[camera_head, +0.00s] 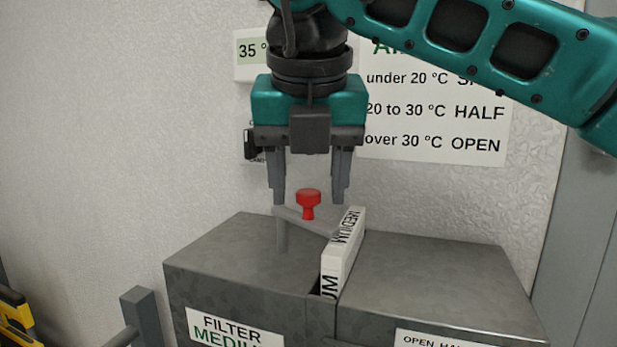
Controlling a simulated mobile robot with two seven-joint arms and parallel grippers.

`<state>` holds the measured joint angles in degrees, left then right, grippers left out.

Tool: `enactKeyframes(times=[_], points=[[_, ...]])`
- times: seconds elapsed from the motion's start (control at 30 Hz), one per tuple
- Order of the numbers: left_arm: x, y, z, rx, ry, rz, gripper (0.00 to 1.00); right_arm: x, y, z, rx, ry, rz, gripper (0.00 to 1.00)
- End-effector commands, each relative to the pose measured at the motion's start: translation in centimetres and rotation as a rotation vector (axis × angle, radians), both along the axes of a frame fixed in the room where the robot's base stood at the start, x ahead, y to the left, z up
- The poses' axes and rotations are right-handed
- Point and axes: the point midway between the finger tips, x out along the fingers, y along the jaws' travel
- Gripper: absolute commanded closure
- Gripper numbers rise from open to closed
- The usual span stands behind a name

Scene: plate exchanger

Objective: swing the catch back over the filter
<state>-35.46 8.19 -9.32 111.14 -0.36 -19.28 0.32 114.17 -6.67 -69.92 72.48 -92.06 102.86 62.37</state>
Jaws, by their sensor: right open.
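The catch is a grey bar (296,219) with a red knob (308,202) on it, on a post (281,236) at the top of the metal housing. The white filter (343,252), marked MEDIUM, stands upright in a slot in the housing. The bar reaches from the post toward the filter's back end; I cannot tell whether it lies over the filter. My right gripper (308,196) points down, open, with its fingers on either side of the red knob and apart from it. My left gripper is not in view.
The grey metal housing (225,258) has a label (232,332) reading FILTER MEDIUM. A wall sign (437,120) lists temperatures, and a display (250,52) reads 35 °. A grey post and rail (142,314) stand at the lower left. The housing's right top is clear.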

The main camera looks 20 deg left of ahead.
Motion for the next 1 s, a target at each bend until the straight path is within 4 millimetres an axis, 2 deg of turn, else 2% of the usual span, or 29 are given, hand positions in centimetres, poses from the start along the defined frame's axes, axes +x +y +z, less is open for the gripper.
enactKeyframes(times=[0.13, 0.7, 1.0], points=[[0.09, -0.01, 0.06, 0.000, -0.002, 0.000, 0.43, 0.00, -0.01, 0.01, 0.000, 0.000, 0.000, 0.47], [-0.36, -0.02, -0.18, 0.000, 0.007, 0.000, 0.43, -0.01, -0.02, 0.05, 0.000, 0.000, 0.000, 1.00], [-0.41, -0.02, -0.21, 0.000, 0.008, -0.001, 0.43, -0.01, -0.04, 0.06, 0.000, 0.000, 0.000, 1.00]])
